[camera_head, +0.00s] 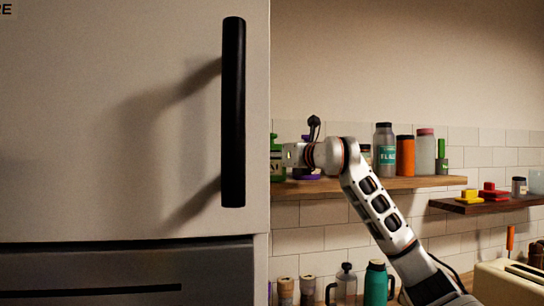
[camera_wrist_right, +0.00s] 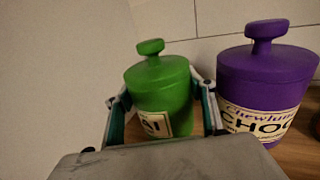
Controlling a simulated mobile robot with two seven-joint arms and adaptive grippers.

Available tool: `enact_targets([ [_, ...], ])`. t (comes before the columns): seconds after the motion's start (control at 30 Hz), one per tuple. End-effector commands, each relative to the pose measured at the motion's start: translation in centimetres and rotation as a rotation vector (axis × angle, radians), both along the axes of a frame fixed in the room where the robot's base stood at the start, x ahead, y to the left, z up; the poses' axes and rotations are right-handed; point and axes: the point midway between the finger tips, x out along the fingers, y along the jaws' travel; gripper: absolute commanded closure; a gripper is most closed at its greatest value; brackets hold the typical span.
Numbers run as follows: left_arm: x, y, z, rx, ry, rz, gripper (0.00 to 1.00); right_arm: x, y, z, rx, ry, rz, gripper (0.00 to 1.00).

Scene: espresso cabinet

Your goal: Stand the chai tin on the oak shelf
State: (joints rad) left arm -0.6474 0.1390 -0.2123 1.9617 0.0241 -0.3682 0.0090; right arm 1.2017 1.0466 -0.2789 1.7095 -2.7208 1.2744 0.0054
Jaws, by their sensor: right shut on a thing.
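The green chai tin (camera_wrist_right: 160,90) is upright in the right wrist view, with a knobbed lid and a label whose visible letters end in "AI". My right gripper (camera_wrist_right: 163,103) is shut on it, one finger on each side. In the head view the tin (camera_head: 278,169) shows at the left end of the oak shelf (camera_head: 400,183), partly hidden by the large cabinet and my wrist. Wood shows below and behind the tin; I cannot tell whether its base touches the shelf. My left gripper is not in view.
A purple choc tin (camera_wrist_right: 262,85) stands close to the right of the green tin. A dark-lidded jar (camera_head: 384,150), an orange jar (camera_head: 405,156) and others stand farther right on the shelf. The large cabinet with a black handle (camera_head: 233,112) borders the shelf's left end.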

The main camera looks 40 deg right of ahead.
Motion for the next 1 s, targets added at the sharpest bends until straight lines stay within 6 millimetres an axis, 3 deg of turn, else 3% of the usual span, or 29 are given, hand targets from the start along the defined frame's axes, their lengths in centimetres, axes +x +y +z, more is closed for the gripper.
enact_targets([
  [0.03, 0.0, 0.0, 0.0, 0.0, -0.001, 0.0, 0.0, 0.0, 0.0, -0.2, 0.0, 0.001, 0.0, 0.41],
  [0.1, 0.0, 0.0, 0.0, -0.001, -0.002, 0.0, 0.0, 0.0, 0.0, -0.1, 0.0, 0.001, 0.0, 0.29],
  [0.53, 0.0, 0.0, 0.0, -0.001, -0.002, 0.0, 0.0, -0.4, 0.0, 0.1, -0.002, -0.001, -0.001, 0.29],
  [1.0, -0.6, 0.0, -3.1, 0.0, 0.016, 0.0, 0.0, -9.0, 1.0, -0.2, -0.005, 0.002, -0.002, 0.29],
])
